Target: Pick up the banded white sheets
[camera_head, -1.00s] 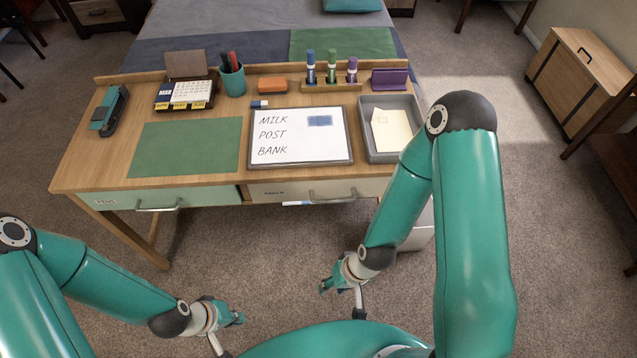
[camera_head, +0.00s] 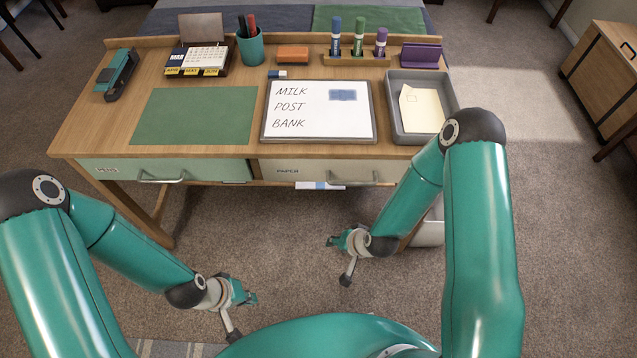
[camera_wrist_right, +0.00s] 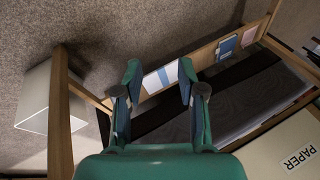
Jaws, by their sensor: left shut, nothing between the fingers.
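The banded white sheets (camera_head: 313,186) show as a white strip with a blue band just below the drawer marked PAPER (camera_head: 320,172). In the right wrist view the white sheets (camera_wrist_right: 152,82) lie against a wooden strip, seen beyond the gap between my fingers. My right gripper (camera_wrist_right: 158,74) is open and apart from them, its fingers spread to either side. In the head view my right gripper (camera_head: 333,241) is in front of the desk, lower in the picture than the sheets. My left gripper (camera_head: 250,299) is shut and empty over the floor at lower left.
The desk (camera_head: 75,138) carries a whiteboard (camera_head: 318,112), a green mat (camera_head: 190,115), a grey tray (camera_head: 450,92), a stapler (camera_head: 118,73) and a pen cup (camera_head: 250,48). A white bin (camera_wrist_right: 45,95) stands beside a desk leg. The carpet in front is clear.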

